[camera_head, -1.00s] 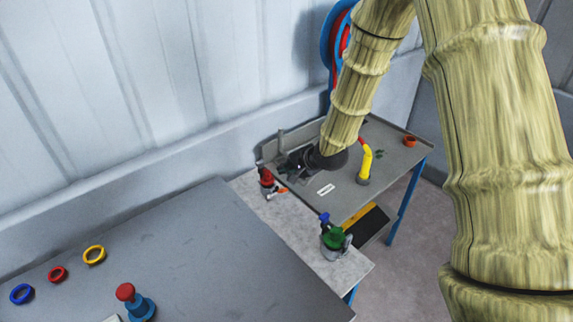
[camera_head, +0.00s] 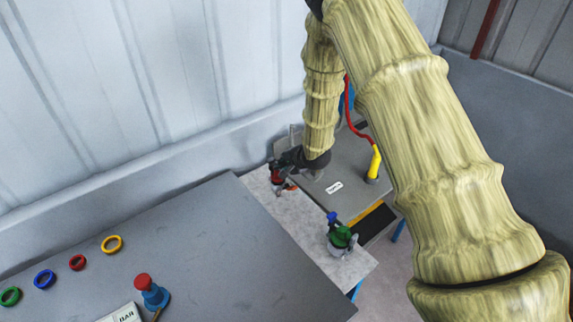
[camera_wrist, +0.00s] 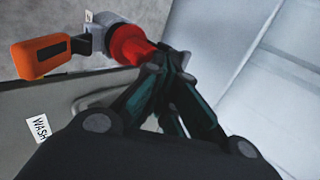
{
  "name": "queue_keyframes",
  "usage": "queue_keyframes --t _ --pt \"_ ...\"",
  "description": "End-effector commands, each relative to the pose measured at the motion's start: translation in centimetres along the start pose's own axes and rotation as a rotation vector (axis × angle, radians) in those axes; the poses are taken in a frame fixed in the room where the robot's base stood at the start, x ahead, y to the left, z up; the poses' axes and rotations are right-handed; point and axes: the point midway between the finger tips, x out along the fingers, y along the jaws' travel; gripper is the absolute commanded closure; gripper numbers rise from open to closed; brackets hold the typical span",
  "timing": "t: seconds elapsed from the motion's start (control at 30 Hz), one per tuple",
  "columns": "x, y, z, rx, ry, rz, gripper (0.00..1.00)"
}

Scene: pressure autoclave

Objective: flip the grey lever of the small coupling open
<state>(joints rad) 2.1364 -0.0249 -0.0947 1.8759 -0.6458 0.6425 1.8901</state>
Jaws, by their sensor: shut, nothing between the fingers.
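A small coupling with a red upper part (camera_wrist: 131,45) and a grey body (camera_wrist: 104,38) stands on the light grey bench. In the head view the red part (camera_head: 275,174) is small and partly covered by my gripper. My gripper (camera_wrist: 174,64) is shut and empty, its fingertips beside the red part's right end; I cannot tell whether they touch. A second coupling, green with a blue top (camera_head: 341,236), stands nearer on the bench; its lever is too small to make out.
A grey wash table (camera_head: 325,200) with a yellow-handled hose (camera_head: 374,164) lies just behind and right. A dark grey table (camera_head: 215,250) at the front holds coloured rings and a red-blue object (camera_head: 151,291). The corrugated wall (camera_head: 150,80) is close behind.

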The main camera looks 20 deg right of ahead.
Motion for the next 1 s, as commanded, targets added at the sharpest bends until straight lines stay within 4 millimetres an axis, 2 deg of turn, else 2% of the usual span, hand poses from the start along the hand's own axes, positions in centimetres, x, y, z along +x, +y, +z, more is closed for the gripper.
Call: queue_keyframes --t 0.2,1.0 --pt "0.69 -0.59 0.03 -0.001 -0.001 0.001 1.00" --pt "1.03 -1.16 0.01 0.000 -0.001 0.000 1.00"
